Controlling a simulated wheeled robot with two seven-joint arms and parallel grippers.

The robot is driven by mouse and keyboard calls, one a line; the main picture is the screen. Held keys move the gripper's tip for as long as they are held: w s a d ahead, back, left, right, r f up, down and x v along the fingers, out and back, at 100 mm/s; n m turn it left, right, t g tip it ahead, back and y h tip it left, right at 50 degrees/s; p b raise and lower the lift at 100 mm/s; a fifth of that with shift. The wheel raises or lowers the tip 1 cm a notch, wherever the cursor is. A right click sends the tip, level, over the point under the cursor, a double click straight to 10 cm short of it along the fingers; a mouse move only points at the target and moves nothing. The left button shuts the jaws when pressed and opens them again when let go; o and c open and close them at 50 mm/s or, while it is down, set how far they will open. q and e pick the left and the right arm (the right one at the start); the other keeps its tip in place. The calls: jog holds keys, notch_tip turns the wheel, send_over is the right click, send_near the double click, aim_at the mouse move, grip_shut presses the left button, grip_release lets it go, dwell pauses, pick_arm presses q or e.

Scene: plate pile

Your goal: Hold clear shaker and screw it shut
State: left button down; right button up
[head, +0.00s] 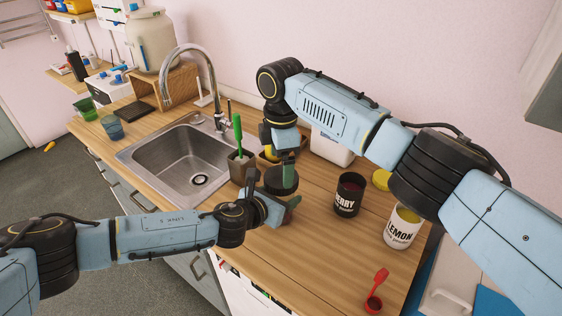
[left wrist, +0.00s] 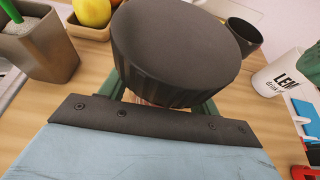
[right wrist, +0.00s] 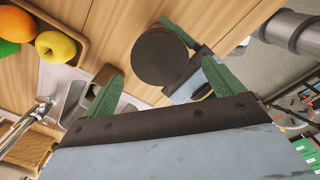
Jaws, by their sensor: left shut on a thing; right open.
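The shaker's round black lid (head: 281,181) sits above my left gripper (head: 277,210). It fills the upper middle of the left wrist view (left wrist: 180,50) and shows from above in the right wrist view (right wrist: 160,59). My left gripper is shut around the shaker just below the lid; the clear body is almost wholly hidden. I cannot tell how tightly the lid sits. My right gripper (head: 287,160) points down just above the lid. In the right wrist view its green fingers (right wrist: 161,88) are wide apart, with nothing between them.
A black BERRY tub (head: 348,195) and a white LEMON tub (head: 401,228) stand to the right. A red scoop (head: 376,290) lies near the front. A holder with a green brush (head: 238,133) and the sink (head: 180,160) are to the left. The counter's front middle is clear.

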aim_at(281, 176)
jog(key=shift+r+n, duration=1.7)
jog(key=shift+r, duration=0.05)
jog(key=shift+f, duration=0.1)
jog(key=shift+f, duration=3.95)
jog(key=shift+c, duration=0.3)
jog(key=c, duration=0.9)
pick_arm(q)
jog(key=shift+d, duration=0.1)
pick_arm(e)
jog(key=shift+m, duration=1)
jog(key=shift+c, duration=0.2)
jog(key=o, duration=1.2)
jog(key=shift+c, duration=0.2)
jog(key=shift+r, duration=0.1)
